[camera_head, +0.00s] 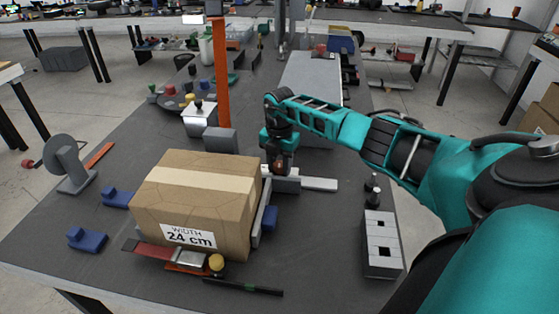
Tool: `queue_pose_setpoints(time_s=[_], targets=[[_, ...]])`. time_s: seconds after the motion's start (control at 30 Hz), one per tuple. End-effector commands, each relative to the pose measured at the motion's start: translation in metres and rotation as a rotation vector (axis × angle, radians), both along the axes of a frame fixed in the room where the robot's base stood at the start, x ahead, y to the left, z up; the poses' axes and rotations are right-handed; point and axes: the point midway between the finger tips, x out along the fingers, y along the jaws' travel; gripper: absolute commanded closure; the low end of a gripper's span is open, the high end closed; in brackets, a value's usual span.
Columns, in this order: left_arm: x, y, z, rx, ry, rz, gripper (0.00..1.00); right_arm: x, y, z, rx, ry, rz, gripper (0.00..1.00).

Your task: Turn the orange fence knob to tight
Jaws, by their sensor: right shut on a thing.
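The cardboard box (190,195) stands on the dark table, with a label reading "WIDTH 24 cm" on its front. A grey fence plate (258,222) stands along its right side, with a light grey block and bar (318,184) behind it. My right gripper (279,168) points down over this block, just right of the box's back corner, and is shut on the knob. Only a small orange-red patch of the orange fence knob (279,165) shows between the fingers; its setting cannot be read. My left gripper is not in view.
An orange upright post (220,75) rises behind the box. Blue blocks (87,239) lie to its left, and a yellow knob (216,262) is at its front. A grey block with square holes (381,240) stands at the right.

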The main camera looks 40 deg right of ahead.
Motion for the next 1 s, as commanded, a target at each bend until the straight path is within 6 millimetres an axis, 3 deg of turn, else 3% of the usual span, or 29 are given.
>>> queue_pose_setpoints(time_s=[0.67,0.7,0.9,1.0], targets=[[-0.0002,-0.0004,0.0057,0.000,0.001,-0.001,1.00,0.0004,-0.0003,0.0005,0.000,-0.001,-0.086,0.91],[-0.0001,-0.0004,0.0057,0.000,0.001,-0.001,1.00,0.0004,-0.0003,0.0005,0.000,-0.001,-0.086,0.60],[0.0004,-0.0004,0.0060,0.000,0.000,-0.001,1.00,0.0003,-0.0003,0.0004,0.000,-0.001,-0.085,0.41],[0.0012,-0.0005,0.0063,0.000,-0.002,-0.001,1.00,0.0002,-0.0002,0.0003,0.000,-0.001,-0.085,0.39]])
